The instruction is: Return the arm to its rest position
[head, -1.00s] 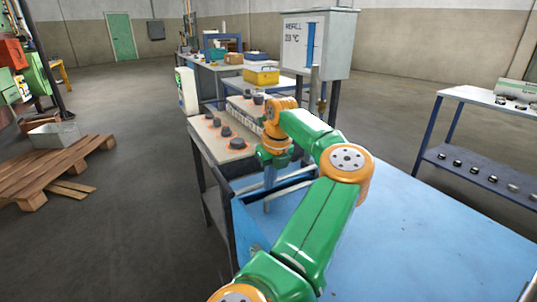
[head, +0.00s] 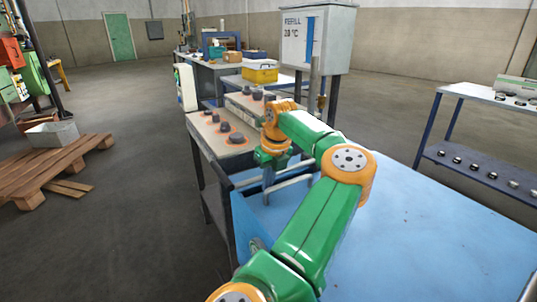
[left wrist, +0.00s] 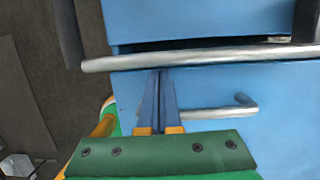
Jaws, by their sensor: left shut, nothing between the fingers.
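My left arm is green and orange and reaches over a blue cabinet (head: 440,215). My left gripper (head: 267,196) is shut and empty, its grey-blue fingers pointing down beside the cabinet's drawer front. In the left wrist view the closed fingers (left wrist: 161,74) end close to a long silver bar handle (left wrist: 205,57). I cannot tell whether they touch it. A second, shorter silver handle (left wrist: 220,110) is partly hidden behind the fingers. My right gripper is not in view.
A bench with several black knobs (head: 236,138) stands just beyond the gripper. A grey box on posts (head: 316,40) rises behind it. A blue-framed shelf (head: 470,165) stands at right and a wooden pallet (head: 50,170) at left. Open floor lies between.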

